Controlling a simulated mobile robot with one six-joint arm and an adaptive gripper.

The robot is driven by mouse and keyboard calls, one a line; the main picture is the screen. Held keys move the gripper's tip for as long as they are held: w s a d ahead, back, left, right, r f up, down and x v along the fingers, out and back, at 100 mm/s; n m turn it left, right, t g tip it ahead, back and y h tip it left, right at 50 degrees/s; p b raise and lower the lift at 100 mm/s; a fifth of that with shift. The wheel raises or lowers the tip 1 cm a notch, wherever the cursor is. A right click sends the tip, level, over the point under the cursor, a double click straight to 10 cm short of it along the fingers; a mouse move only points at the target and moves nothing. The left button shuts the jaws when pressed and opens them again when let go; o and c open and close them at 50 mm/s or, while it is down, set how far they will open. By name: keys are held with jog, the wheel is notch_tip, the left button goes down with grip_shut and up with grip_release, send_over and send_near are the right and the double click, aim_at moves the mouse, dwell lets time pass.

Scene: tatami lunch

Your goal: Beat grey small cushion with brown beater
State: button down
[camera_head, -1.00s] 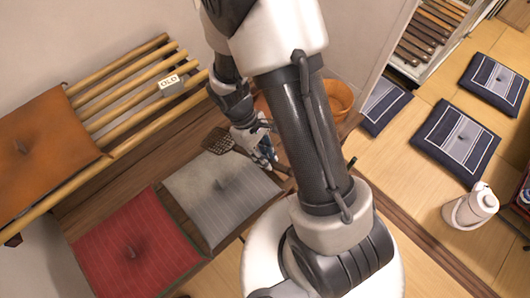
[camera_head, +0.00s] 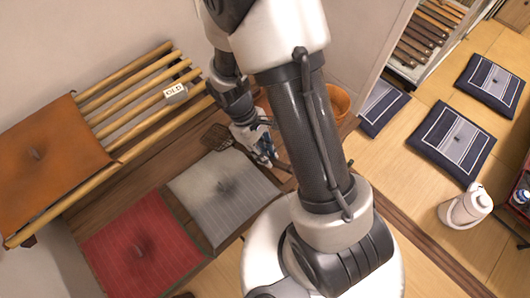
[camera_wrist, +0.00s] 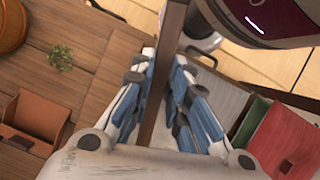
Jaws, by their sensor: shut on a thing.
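My gripper (camera_head: 264,148) is shut on the brown beater, whose handle (camera_wrist: 172,35) runs between the fingers in the wrist view. The beater's dark lattice head (camera_head: 216,137) shows left of the gripper in the head view, near the far edge of the grey small cushion. The grey cushion (camera_head: 215,205) lies flat on the wooden bench floor, with a dark dimple in its middle. It also shows at the right in the wrist view (camera_wrist: 218,98). I cannot tell whether the beater touches the cushion.
A red cushion (camera_head: 135,250) lies beside the grey one. An orange cushion (camera_head: 50,150) rests on the slatted bench with a small sign (camera_head: 176,91). An orange-brown tub (camera_head: 338,100) stands behind my arm. Navy cushions (camera_head: 452,140) and a white pot (camera_head: 466,207) are on the tatami.

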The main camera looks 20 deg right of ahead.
notch_tip(320, 180, down, 10)
jog(key=b, duration=0.8)
jog(key=shift+f, duration=0.15)
notch_tip(320, 180, up, 11)
jog(key=p, duration=0.9)
jog(key=shift+f, duration=0.4)
